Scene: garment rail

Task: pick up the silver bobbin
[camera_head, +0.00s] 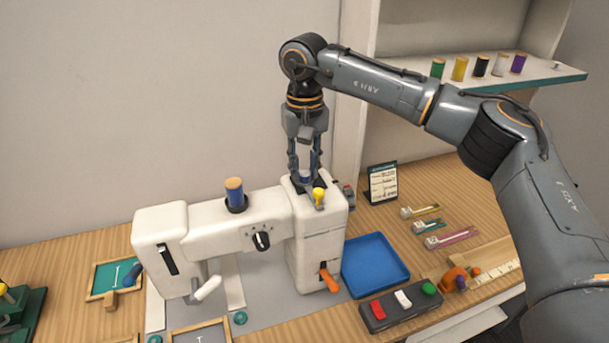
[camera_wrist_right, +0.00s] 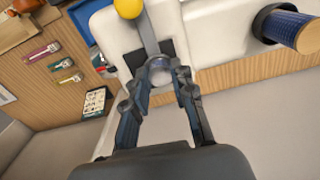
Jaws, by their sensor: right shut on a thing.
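The silver bobbin (camera_wrist_right: 158,73) shows in the right wrist view as a pale round rim between the fingertips. It is at a dark recess on top of the white sewing machine (camera_head: 210,222), at its right end. My right gripper (camera_head: 305,178) points straight down there and is shut on the bobbin; it also shows in the right wrist view (camera_wrist_right: 157,80). The fingers hide much of the bobbin in the head view, and I cannot tell whether it is clear of the machine. My left gripper is not in view.
A yellow-knobbed lever (camera_head: 319,196) stands right beside the fingers. A blue thread spool (camera_head: 235,192) stands on the machine's arm. A blue tray (camera_head: 375,263) and a button box (camera_head: 400,303) lie to the right. A shelf (camera_head: 540,80) holds several spools.

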